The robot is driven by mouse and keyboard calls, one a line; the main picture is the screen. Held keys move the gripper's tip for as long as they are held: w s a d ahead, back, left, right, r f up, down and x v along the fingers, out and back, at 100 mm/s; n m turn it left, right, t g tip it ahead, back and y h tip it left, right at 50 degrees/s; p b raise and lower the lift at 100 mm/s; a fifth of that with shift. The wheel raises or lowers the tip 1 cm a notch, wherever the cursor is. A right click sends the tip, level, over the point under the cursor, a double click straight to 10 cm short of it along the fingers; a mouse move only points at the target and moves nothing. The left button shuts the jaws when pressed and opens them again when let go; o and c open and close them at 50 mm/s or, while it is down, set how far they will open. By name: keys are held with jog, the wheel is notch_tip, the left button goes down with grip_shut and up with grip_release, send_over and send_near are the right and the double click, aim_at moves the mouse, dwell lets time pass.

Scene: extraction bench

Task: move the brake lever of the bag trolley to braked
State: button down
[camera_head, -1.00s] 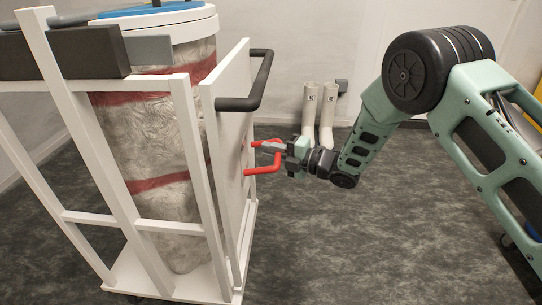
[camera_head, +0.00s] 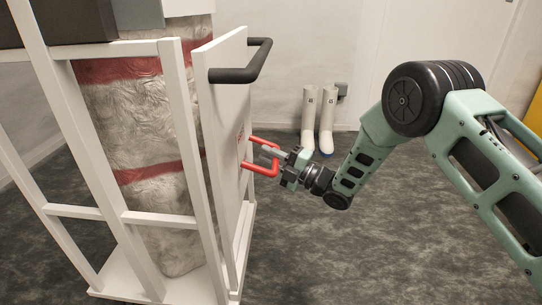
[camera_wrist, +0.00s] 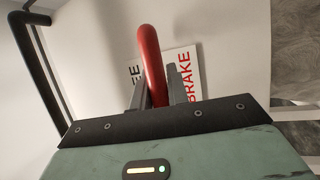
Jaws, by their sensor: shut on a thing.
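The bag trolley (camera_head: 178,145) stands at the left in the head view, a white frame around a tall grey bag with red bands. Its red brake lever (camera_head: 262,172) sticks out from the white side panel as a U-shaped handle. My gripper (camera_head: 270,155) is shut on the lever. In the wrist view the red lever (camera_wrist: 152,65) stands between my two dark fingers (camera_wrist: 155,88). Behind it a white label (camera_wrist: 182,70) reads "BRAKE" in red on the right. Black letters ending in "EE" show left of the lever; the rest is hidden.
A black push handle (camera_head: 245,65) juts from the trolley's panel above the lever, and it also shows in the wrist view (camera_wrist: 42,60). White boots (camera_head: 318,118) stand by the back wall. The grey floor (camera_head: 330,255) between trolley and arm is clear.

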jog(key=shift+a+f, duration=0.1)
jog(key=shift+f, duration=0.05)
dwell(0.3)
jog(key=c, duration=1.4)
grip_release()
jog(key=shift+o, duration=0.2)
jog(key=p+v, duration=0.4)
jog(key=v, duration=1.3)
jog(key=shift+d+p, duration=0.2)
jog(key=shift+p, duration=0.2)
